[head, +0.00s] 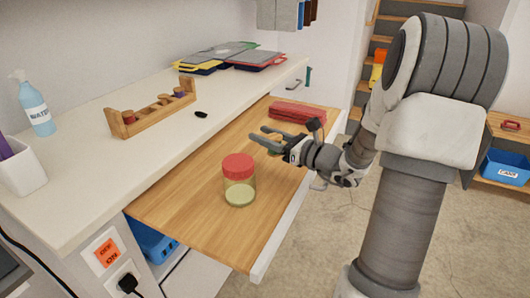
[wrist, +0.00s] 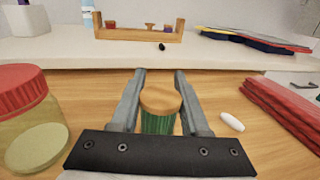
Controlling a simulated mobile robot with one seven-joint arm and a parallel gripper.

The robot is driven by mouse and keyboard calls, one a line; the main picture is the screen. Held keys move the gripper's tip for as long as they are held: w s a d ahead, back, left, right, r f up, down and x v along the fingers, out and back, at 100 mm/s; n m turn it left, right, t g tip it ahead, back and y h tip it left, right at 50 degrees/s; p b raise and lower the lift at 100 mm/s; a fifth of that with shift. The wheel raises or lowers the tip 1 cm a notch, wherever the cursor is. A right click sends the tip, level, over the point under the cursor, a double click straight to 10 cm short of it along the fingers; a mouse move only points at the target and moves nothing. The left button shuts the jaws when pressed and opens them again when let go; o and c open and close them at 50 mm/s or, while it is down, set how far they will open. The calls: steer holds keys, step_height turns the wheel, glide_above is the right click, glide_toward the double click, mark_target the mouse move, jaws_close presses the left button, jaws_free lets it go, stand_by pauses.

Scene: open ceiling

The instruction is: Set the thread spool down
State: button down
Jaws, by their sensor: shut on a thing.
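The thread spool (wrist: 160,122), with a round wooden top and green thread, stands upright between my gripper's fingers (wrist: 160,78) in the wrist view. My gripper is shut on it. In the head view, my gripper (head: 262,136) is low over the pulled-out wooden board (head: 185,205), and only a small part of the spool (head: 275,151) shows. The spool's lower end is hidden by my gripper, so I cannot tell whether it touches the board.
A red-lidded jar (head: 239,181) stands on the board left of my gripper. A red folded stack (head: 297,114) and a white capsule-shaped item (wrist: 232,121) lie to the right. A wooden rack (head: 152,112) with spools stands on the white counter (head: 90,155). The board's front is clear.

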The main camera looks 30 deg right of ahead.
steer(key=shift+f+b, duration=0.85)
steer(key=shift+f, duration=1.1)
steer(key=shift+f, duration=0.2)
steer(key=shift+c, duration=2)
jaws_free()
steer(key=shift+r, duration=0.15)
steer(key=shift+s+d+r, duration=0.1)
steer(key=shift+s, duration=0.1)
steer(key=p+v, duration=0.2)
steer(key=v, duration=0.9)
steer(key=shift+s+d+p, duration=0.1)
steer(key=shift+s+p, duration=0.2)
steer(key=shift+p, duration=0.05)
